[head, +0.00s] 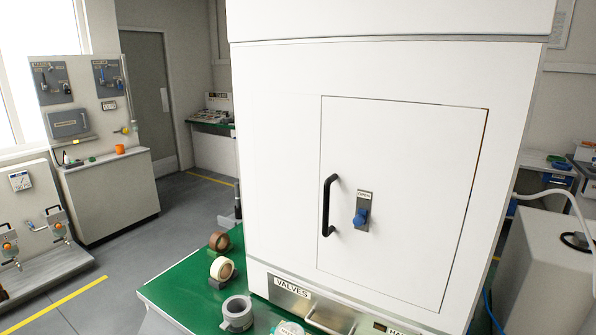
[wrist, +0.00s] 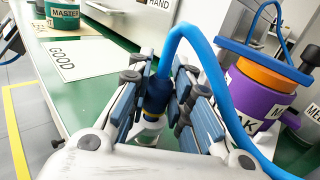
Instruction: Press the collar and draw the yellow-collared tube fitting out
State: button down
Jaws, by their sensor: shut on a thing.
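In the wrist view the dark blue tube fitting (wrist: 158,92) stands between the two fingers of my gripper (wrist: 160,102). The gripper is shut on it. A yellow collar (wrist: 152,117) shows at its lower end, just above a pale body (wrist: 148,132). A bright blue tube (wrist: 203,58) rises from the fitting, arches over the right finger and runs down to the lower right. The fingers partly hide the fitting, and I cannot tell whether it is still seated in the body below. The head view shows neither the gripper nor the fitting.
A purple container with an orange band (wrist: 262,92) stands close right of the gripper. A white GOOD sheet (wrist: 85,62) lies on the green bench at left, below a MASTER can (wrist: 62,15). In the head view a white cabinet (head: 270,160) fills the middle, with tape rolls (head: 222,268) beside it.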

jog(key=shift+r+p, duration=1.25)
jog(key=shift+r, duration=0.65)
jog(key=shift+r, duration=0.1)
jog(key=shift+r+p, duration=1.4)
jog(key=shift+r, duration=0.5)
